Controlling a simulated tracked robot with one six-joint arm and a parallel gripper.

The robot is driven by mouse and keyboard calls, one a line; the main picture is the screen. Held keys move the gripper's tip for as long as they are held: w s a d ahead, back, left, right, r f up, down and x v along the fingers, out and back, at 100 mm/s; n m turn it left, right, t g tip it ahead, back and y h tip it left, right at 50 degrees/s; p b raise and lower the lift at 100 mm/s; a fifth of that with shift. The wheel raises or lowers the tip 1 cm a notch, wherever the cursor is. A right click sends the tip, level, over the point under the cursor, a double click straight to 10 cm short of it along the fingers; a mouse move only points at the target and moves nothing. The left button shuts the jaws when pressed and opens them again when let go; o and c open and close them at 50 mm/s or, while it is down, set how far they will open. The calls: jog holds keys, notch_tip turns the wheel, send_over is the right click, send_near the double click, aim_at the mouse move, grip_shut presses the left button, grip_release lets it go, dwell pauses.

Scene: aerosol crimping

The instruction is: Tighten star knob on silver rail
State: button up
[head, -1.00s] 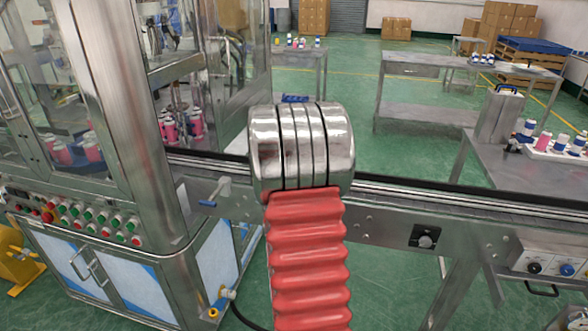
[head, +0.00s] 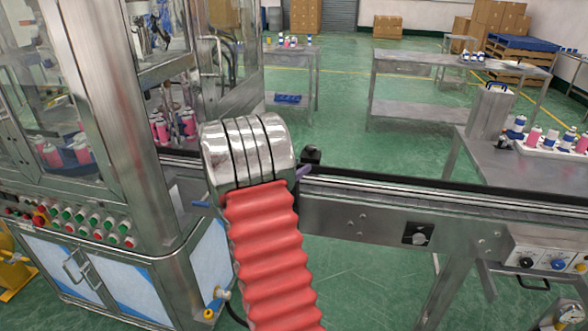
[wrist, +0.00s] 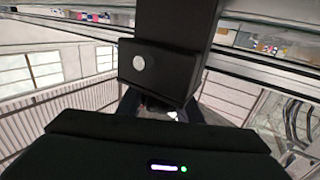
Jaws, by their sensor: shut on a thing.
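My gripper (wrist: 160,112) shows in the wrist view as dark fingers shut at the lower end of a black block (wrist: 165,68) with a round silver screw face. The star knob between the fingers is hidden by the block and my gripper's body. The silver rail (wrist: 262,62) crosses the upper part of the wrist view behind the block. In the head view the rail (head: 440,202) runs along the conveyor to the right. My chrome wrist and red arm cover the gripper there. A small black part (head: 311,154) shows just right of my wrist.
A glazed machine cabinet (head: 75,110) with a row of buttons (head: 70,222) stands at the left. Steel tables (head: 440,68) stand behind, with green floor between.

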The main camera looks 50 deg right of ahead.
jog(key=shift+s+a+m+g+y, duration=0.1)
jog(key=shift+s+m+g+y, duration=0.35)
jog(key=shift+m+g, duration=0.7)
jog(key=shift+s+a+m+g+y, duration=0.15)
jog(key=shift+m+g+y, duration=0.5)
jog(key=shift+g, duration=0.95)
jog(key=shift+s+m+g+y, duration=0.4)
jog(key=shift+m+g, duration=0.6)
jog(key=shift+g, duration=0.35)
jog(key=o, duration=1)
jog(key=shift+o, duration=0.2)
jog(key=shift+w+a, duration=0.1)
jog(key=shift+w+a, duration=0.3)
jog(key=shift+a, duration=0.05)
jog(key=v, duration=1.2)
jog(key=shift+w+a, duration=0.15)
jog(key=shift+a, duration=0.2)
